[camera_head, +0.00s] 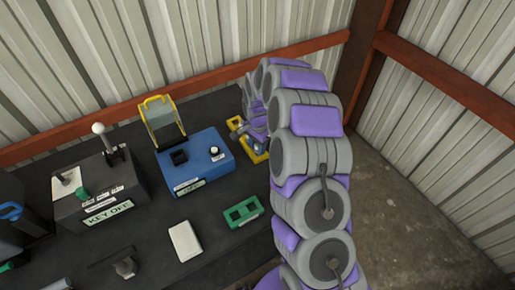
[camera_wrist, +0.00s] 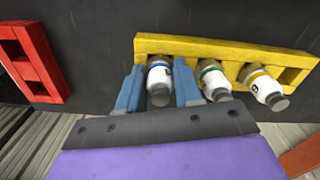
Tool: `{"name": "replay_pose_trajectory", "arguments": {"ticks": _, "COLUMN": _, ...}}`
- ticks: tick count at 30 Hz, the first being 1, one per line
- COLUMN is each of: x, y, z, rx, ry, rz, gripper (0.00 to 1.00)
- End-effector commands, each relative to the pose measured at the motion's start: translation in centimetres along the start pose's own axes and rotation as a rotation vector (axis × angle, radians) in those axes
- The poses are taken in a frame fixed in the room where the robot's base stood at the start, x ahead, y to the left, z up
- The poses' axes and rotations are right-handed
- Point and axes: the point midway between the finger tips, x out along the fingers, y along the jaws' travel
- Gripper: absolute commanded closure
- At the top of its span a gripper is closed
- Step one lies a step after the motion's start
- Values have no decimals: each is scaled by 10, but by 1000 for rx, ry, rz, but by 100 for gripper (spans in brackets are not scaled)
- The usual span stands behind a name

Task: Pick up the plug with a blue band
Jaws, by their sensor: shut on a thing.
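The plug with a blue band (camera_wrist: 159,82) is white with a grey end and sits between my fingers in the wrist view. My gripper (camera_wrist: 159,92) has its two blue fingers shut on it, one on each side. The plug stands at the left slot of the yellow rack (camera_wrist: 205,47); I cannot tell whether it is raised in that slot. A plug with a green band (camera_wrist: 214,82) is close beside the right finger. A plug with a yellow band (camera_wrist: 264,86) is farther right. In the head view my arm partly hides the yellow rack (camera_head: 237,123), and the plugs are not clear.
A red rack (camera_wrist: 35,62) lies left of my gripper in the wrist view. On the dark table are a blue box (camera_head: 200,167) with a raised yellow-framed lid, a green rack (camera_head: 243,211), a white block (camera_head: 185,241) and a lever box (camera_head: 100,188). Corrugated walls stand close behind.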

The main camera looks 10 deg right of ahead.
Motion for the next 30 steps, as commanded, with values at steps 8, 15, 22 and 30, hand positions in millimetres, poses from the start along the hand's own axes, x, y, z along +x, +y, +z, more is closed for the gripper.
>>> {"name": "replay_pose_trajectory", "arguments": {"ticks": 8, "x": -13, "y": 0, "z": -1, "rx": 1, "ry": 1, "rz": -2, "gripper": 97}}
{"name": "replay_pose_trajectory", "arguments": {"ticks": 15, "x": -40, "y": 0, "z": 0, "rx": 0, "ry": 3, "rz": -5, "gripper": 97}}
{"name": "replay_pose_trajectory", "arguments": {"ticks": 22, "x": -39, "y": 26, "z": 14, "rx": 0, "ry": -1, "rz": 0, "gripper": 97}}
{"name": "replay_pose_trajectory", "arguments": {"ticks": 30, "x": -45, "y": 72, "z": 38, "rx": 1, "ry": -1, "rz": 2, "gripper": 97}}
